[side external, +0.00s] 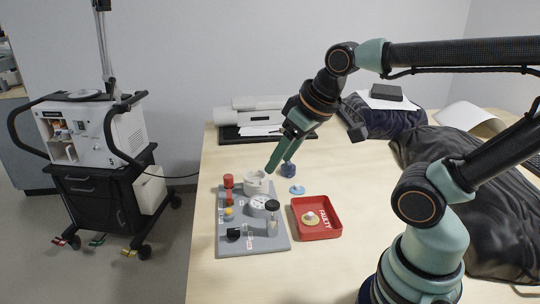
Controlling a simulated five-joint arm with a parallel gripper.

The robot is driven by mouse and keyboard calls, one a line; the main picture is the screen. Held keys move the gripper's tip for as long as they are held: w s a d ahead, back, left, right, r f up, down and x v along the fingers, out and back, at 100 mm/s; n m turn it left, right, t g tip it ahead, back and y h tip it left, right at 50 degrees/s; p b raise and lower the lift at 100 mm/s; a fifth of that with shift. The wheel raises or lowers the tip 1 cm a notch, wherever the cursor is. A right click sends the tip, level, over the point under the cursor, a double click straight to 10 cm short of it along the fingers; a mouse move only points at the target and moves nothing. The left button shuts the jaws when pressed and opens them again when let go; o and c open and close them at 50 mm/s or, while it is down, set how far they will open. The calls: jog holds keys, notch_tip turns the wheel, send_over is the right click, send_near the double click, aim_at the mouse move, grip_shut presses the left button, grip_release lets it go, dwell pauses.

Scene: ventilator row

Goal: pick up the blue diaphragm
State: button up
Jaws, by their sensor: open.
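The blue diaphragm (297,189) is a small light-blue disc. It lies flat on the bare table, between the grey board and the red tray, with a small raised centre. My gripper (279,164) points down with its green fingers apart and nothing seen between them. It appears above and behind the disc, up and to its left in the picture, and apart from it. A dark blue round piece (289,171) shows just below one fingertip; I cannot tell whether the finger touches it.
The grey board (276,244) holds a white housing (257,183), red-capped parts and a dark-capped jar (272,217). The red tray (321,234) marked FAULTY holds a tan disc (311,218). A dark jacket (430,200) lies at right. The front table is clear.

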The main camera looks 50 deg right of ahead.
jog(key=m+g, duration=0.6)
jog(key=m, duration=1.2)
send_over(298, 184)
notch_tip(298, 184, down, 13)
notch_tip(298, 184, down, 11)
jog(key=shift+a+f, duration=0.1)
jog(key=shift+f, duration=0.05)
jog(key=shift+c, duration=0.3)
grip_shut()
